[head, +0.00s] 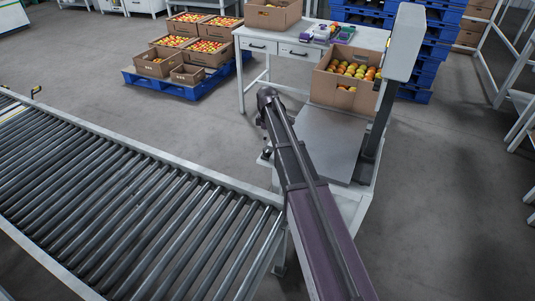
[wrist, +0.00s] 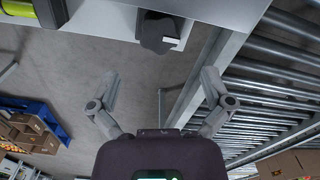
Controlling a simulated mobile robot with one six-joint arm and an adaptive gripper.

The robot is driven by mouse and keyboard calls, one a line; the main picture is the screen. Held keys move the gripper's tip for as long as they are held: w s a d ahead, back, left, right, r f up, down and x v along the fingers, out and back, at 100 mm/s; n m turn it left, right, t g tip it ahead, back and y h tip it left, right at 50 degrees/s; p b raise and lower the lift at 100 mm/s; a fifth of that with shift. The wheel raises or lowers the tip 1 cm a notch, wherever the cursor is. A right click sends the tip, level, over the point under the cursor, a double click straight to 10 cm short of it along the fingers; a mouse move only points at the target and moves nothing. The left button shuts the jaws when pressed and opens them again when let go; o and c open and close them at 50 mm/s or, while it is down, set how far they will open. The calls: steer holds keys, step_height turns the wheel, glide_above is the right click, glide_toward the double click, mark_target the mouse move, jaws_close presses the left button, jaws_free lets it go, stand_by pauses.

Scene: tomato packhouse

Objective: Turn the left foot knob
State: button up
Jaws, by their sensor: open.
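A dark, rounded knob (wrist: 158,33) with a small white mark shows at the top middle of the wrist view, by the edge of a pale panel (wrist: 105,18). I take it to be the foot knob; its foot is not clear to see. My gripper (wrist: 159,76) is open and empty, its two grey fingers spread wide. In the picture the knob lies beyond the fingertips, between their lines, and no finger touches it. In the head view the scale (head: 325,140) has a flat grey plate, and my arm covers its left side. I cannot make out the knob or fingers there.
A roller conveyor (head: 130,200) runs along the left; its rail (wrist: 212,75) lies close to my right finger in the wrist view. A carton of tomatoes (head: 345,80) stands at the scale's back. A desk (head: 270,45) and a blue pallet (head: 185,90) stand beyond.

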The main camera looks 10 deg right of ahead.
mark_target(267, 149)
steer(key=shift+f+b, duration=2.95)
steer(key=shift+f, duration=0.3)
steer(key=c, duration=1.1)
